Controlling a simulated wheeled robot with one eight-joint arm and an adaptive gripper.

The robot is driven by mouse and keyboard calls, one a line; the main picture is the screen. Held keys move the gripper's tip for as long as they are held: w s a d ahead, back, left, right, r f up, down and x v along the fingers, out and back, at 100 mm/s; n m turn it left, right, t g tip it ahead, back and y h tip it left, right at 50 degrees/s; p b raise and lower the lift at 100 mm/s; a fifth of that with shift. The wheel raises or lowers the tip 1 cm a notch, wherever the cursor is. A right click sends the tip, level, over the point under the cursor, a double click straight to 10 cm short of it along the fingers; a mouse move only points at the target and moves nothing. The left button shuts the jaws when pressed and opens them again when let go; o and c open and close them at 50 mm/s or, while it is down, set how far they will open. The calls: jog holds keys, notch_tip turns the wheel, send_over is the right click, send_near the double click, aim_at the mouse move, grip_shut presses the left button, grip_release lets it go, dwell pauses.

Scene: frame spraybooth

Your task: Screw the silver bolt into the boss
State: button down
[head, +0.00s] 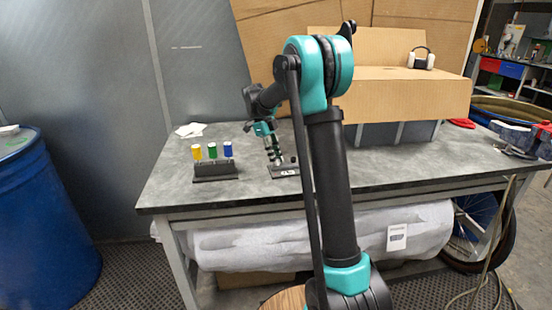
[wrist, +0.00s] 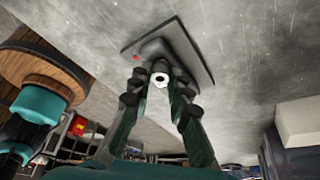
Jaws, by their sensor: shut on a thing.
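My gripper (head: 275,155) points down over a small dark base plate (head: 284,172) on the grey table. In the wrist view my gripper (wrist: 160,85) is shut on the silver bolt (wrist: 160,78), whose pale round end with a dark centre shows between the fingertips. Behind it the dark plate (wrist: 190,45) carries a raised dark block, with a small red spot beside the left finger. The bolt's far end and the boss are hidden, so I cannot tell whether they touch.
A black rack (head: 215,172) with yellow, green and blue-topped pieces stands left of the plate. A white cloth (head: 190,130) lies behind it. A cardboard box (head: 400,95) with ear defenders (head: 421,58) stands at the back right. Pliers (head: 515,151) lie at the right edge.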

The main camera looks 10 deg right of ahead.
jog(key=m, duration=0.2)
jog(key=m+g+y, duration=0.1)
jog(key=m, duration=0.1)
jog(key=shift+d+m+y, duration=0.1)
jog(key=shift+m+y, duration=0.2)
jog(key=shift+m, duration=0.1)
jog(key=c, duration=1.7)
grip_release()
